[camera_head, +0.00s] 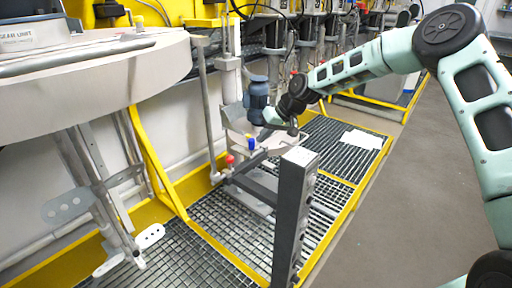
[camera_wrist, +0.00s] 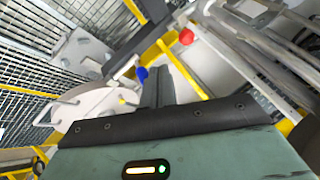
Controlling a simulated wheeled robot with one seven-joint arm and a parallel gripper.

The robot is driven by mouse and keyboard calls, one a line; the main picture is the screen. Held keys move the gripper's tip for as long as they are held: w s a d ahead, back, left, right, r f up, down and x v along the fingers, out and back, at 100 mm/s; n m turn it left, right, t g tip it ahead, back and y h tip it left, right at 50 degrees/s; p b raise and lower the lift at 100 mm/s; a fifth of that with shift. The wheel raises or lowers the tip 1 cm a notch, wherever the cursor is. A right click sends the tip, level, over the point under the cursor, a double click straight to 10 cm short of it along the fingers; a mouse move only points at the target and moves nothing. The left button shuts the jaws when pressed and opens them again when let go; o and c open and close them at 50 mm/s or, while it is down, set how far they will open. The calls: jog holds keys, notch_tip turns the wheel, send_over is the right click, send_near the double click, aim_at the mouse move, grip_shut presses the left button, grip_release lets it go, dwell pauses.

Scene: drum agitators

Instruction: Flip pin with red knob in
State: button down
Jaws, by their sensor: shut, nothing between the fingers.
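The red knob (camera_head: 230,159) sits low on the agitator frame, left of the blue knob (camera_head: 250,142). In the wrist view the red knob (camera_wrist: 186,36) is beyond my gripper (camera_wrist: 157,72), up and to the right of its fingertips. The blue knob (camera_wrist: 142,73) shows right beside the fingertips, on their left; I cannot tell whether they touch. My gripper is shut and empty. The pin's shaft behind the red knob is not clearly visible. In the head view my fingers are small and partly lost among the grey parts beside the blue knob.
A yellow knob (camera_wrist: 122,101) shows left of my fingers. A dark post (camera_head: 293,220) stands in front of the frame. Yellow-edged grating (camera_head: 215,235) covers the floor, and a large drum (camera_head: 95,80) is at left. Open grey floor (camera_head: 400,190) lies to the right.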

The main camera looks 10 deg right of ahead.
jog(key=shift+v, duration=1.3)
jog(key=s+a+r+n+g+h, duration=0.1)
jog(key=s+a+r+n+g, duration=0.1)
jog(key=s+a, duration=0.6)
jog(key=s+a+r+n+g+h, duration=0.15)
jog(key=s+a, duration=0.25)
jog(key=s, duration=0.8)
jog(key=s+d+r+h, duration=0.1)
jog(key=s+d, duration=0.1)
jog(key=s, duration=1.1)
jog(key=s+d+r+n+h, duration=0.1)
jog(key=s+d+h, duration=0.1)
jog(key=s, duration=1.1)
jog(key=shift+d, duration=0.5)
jog(key=shift+r, duration=0.2)
